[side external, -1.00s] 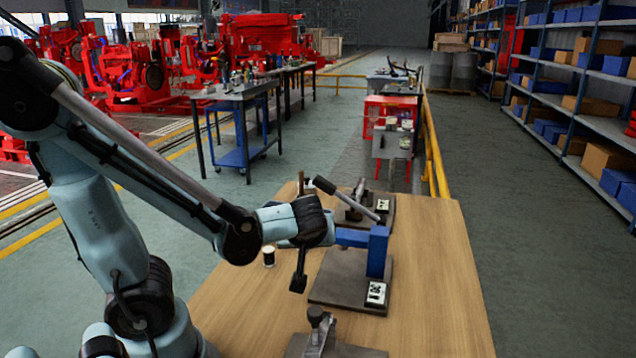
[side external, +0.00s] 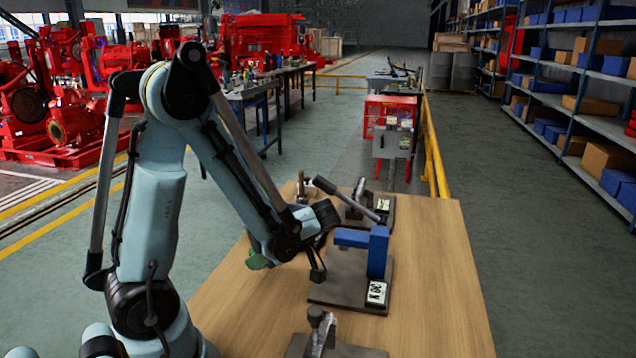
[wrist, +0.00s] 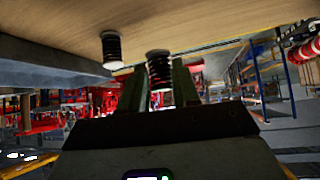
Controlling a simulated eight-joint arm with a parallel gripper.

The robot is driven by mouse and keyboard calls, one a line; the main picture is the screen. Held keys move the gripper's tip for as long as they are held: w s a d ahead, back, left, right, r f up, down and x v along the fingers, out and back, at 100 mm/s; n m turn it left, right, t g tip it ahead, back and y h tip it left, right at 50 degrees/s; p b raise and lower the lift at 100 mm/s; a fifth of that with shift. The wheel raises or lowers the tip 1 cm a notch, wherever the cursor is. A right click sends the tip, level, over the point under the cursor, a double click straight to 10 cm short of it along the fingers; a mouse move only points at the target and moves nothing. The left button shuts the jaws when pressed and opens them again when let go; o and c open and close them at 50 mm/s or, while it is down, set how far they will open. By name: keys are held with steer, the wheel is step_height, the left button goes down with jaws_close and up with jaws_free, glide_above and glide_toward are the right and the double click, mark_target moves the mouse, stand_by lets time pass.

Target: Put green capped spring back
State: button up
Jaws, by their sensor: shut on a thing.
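My gripper (side external: 261,261) is at the left side of the wooden table, low over it, with its green fingers pointing left. In the wrist view, which appears upside down, my gripper (wrist: 160,85) is shut on a dark coil spring (wrist: 159,70) with a pale end. I cannot tell its cap colour, or whether it touches the table. A second dark spring (wrist: 112,50) with a pale end stands on the table just left of it in that view. Neither spring shows in the side view, where my arm and gripper cover that spot.
A blue press (side external: 377,252) on a grey base plate stands right of my gripper. Another lever fixture (side external: 357,205) is behind it, and a metal clamp (side external: 318,330) is at the front. The right part of the wooden table (side external: 435,270) is clear.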

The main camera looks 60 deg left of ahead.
steer(key=shift+f, duration=2.05)
steer(key=o, duration=0.9)
steer(key=w+d+r+m+t+h, duration=0.2)
steer(key=d+r+m+t, duration=0.2)
steer(key=m, duration=0.4)
steer(key=w+d+r+m+t+h, duration=0.2)
steer(key=d+r+m+t+h, duration=0.1)
steer(key=d+m, duration=0.4)
steer(key=w+d+r+m+t+h, duration=0.2)
steer(key=d+r+m+t, duration=0.3)
steer(key=m, duration=0.4)
steer(key=shift+w+d+r+h, duration=0.3)
steer(key=shift+w+r+h, duration=0.1)
steer(key=shift+w+r, duration=0.15)
